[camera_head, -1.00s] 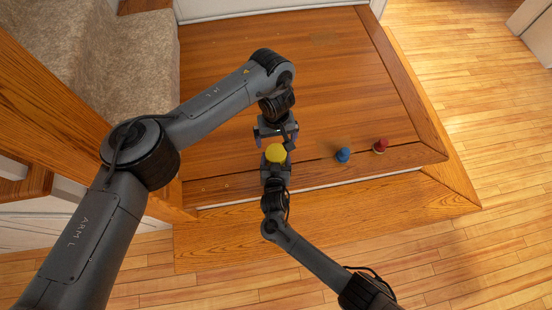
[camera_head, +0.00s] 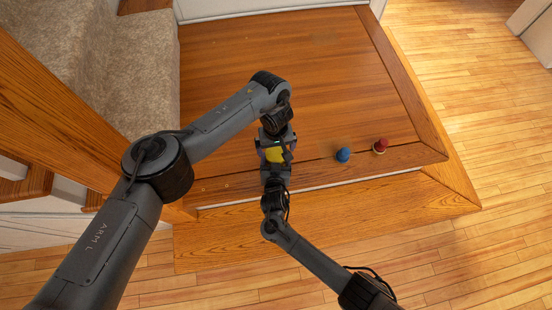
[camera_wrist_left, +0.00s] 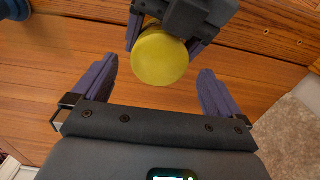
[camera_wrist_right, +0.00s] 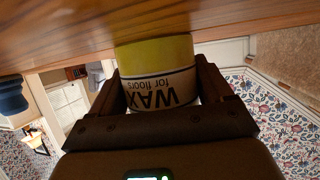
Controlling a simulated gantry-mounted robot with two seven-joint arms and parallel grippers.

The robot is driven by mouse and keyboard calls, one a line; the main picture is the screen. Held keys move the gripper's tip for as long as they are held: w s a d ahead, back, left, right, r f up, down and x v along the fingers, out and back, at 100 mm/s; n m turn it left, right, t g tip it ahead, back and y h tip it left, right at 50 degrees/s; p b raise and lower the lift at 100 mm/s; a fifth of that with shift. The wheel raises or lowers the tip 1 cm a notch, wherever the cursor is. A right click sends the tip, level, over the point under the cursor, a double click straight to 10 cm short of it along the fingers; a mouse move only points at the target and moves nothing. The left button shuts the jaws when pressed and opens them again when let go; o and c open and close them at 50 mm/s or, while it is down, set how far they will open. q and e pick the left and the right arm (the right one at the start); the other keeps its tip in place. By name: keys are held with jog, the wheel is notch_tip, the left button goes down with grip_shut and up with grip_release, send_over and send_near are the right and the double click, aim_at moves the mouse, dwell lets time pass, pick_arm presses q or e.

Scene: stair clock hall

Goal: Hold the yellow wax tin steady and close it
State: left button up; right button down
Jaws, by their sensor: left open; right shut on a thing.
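The yellow wax tin (camera_head: 275,155) stands near the front edge of the wooden landing. Its yellow lid shows from above in the left wrist view (camera_wrist_left: 160,57), and its label reading "WAX for floors" shows in the right wrist view (camera_wrist_right: 162,88). My right gripper (camera_wrist_right: 165,95) is shut on the tin's sides. My left gripper (camera_wrist_left: 160,85) is open above the tin, with one finger on each side of the lid and apart from it. In the head view my left gripper (camera_head: 274,147) partly covers the tin.
A blue tin (camera_head: 343,155) and a red-topped tin (camera_head: 380,146) stand to the right on the landing (camera_head: 330,80). A step edge runs along the front. Carpeted stairs (camera_head: 80,50) and a wooden post are at left. The landing behind is clear.

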pick_arm(q)
jog(key=shift+f, duration=1.1)
jog(key=c, duration=1)
jog(key=m, duration=0.5)
jog(key=shift+c, duration=0.2)
jog(key=m, duration=0.4)
jog(key=shift+m, duration=0.4)
jog(key=o, duration=1)
jog(key=shift+o, duration=0.2)
